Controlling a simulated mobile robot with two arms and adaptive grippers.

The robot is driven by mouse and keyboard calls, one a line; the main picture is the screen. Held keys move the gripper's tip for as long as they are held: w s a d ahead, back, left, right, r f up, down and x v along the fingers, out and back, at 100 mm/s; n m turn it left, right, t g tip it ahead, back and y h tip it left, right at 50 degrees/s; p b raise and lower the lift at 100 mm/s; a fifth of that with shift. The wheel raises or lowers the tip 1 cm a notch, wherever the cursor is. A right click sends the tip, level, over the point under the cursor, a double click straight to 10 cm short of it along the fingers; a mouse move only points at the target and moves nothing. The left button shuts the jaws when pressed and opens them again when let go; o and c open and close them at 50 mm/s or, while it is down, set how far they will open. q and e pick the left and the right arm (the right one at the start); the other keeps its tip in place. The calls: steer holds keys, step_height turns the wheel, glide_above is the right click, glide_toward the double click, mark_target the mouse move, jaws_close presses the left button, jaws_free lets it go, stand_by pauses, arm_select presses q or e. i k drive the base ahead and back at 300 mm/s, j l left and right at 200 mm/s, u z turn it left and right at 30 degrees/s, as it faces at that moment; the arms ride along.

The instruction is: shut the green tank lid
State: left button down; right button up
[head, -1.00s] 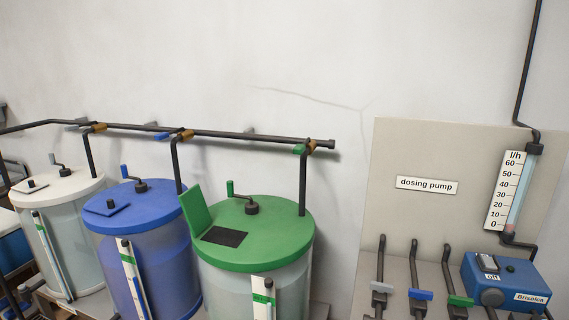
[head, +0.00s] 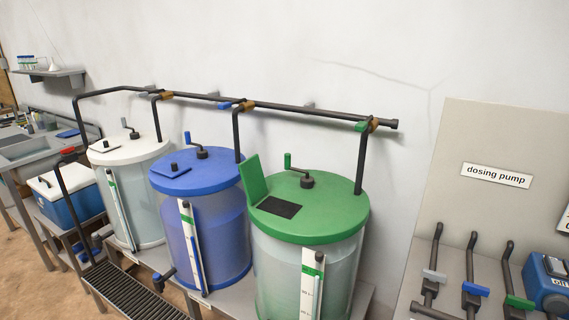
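The green tank (head: 303,262) stands at the centre right, the nearest of the row of tanks. Its small green lid (head: 254,180) stands open, tilted up at the left edge of the green tank top (head: 333,209). The dark square opening (head: 278,207) lies uncovered beside the lid. A green crank handle (head: 289,162) stands on the top behind the opening. Neither of my grippers shows in the head view.
A blue tank (head: 206,230) and a white tank (head: 133,200) stand to the left, their small lids lying flat. A dark pipe (head: 290,112) runs along the wall above, with a drop pipe (head: 362,160) onto the green top. Valves (head: 472,288) and the dosing pump panel (head: 500,140) are at right.

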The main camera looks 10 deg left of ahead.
mark_target(250, 170)
steer(key=j+z, duration=0.2)
steer(key=j, duration=0.4)
steer(key=i+j+z, duration=0.15)
steer(key=j, duration=0.45)
steer(key=j+z, duration=0.2)
steer(key=j, duration=0.4)
steer(key=k+j+z, duration=0.2)
steer(key=j, duration=0.35)
steer(key=j+z, duration=0.15)
steer(key=j, duration=0.5)
steer(key=k+j+z, duration=0.2)
steer(key=j, duration=0.35)
steer(key=i, duration=0.1)
